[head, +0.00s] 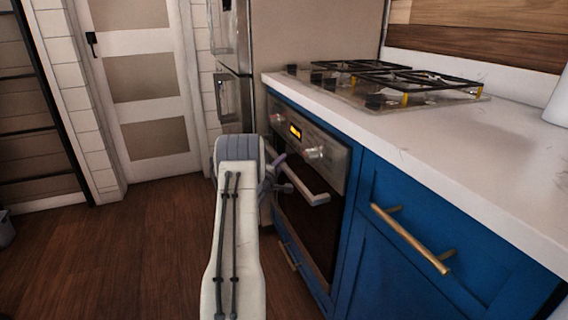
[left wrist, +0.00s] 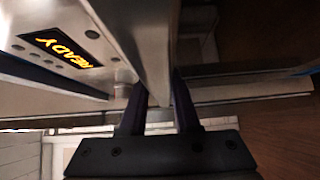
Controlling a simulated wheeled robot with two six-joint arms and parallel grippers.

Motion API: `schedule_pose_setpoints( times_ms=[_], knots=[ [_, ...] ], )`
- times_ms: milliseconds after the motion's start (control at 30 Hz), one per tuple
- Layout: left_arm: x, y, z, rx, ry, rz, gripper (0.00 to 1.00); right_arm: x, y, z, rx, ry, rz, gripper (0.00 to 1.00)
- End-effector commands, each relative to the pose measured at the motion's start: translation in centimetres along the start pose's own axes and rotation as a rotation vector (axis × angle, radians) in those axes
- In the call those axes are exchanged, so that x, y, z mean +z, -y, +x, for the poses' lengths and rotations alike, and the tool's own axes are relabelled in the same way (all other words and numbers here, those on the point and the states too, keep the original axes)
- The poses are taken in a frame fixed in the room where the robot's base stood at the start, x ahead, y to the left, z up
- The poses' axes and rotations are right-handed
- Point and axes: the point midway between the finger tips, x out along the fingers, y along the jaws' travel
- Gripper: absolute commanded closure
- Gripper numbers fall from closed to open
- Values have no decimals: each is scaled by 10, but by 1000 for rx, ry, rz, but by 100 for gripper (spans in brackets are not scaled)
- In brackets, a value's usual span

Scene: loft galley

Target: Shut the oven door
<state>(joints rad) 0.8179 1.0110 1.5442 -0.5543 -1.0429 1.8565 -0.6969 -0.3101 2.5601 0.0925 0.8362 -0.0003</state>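The oven (head: 300,225) is built into the blue cabinet run, with a dark glass door below its control panel. The door looks about flush with the front in the head view; a small gap cannot be ruled out. Its pale bar handle (head: 312,192) runs across the door top. My left gripper (head: 276,172) is at the handle's left, far end, partly hidden by my own white wrist. In the left wrist view the handle (left wrist: 135,45) passes between the two dark fingers (left wrist: 159,100), which look closed on it. My right gripper is not seen.
The control panel shows a lit READY display (left wrist: 62,48). A hob (head: 390,85) sits in the white counter (head: 450,135) above. A blue cupboard with a brass handle (head: 412,238) is to the right. A fridge (head: 232,100) and white door (head: 145,90) stand behind.

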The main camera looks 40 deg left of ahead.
Motion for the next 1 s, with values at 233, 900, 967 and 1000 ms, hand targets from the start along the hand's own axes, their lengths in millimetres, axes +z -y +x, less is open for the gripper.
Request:
schedule_pose_setpoints(
  times_ms=[233, 900, 967, 1000],
  knots=[
    [2, -2, 1, 2, 7, 2, 40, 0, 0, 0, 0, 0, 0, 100],
    [2, -3, -78, 0, 5, 0, 40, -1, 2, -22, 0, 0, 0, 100],
    [2, -2, -86, 0, 6, 0, 40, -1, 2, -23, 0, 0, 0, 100],
    [2, -2, -91, 1, 6, 0, 40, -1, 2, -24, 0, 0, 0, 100]
  ],
)
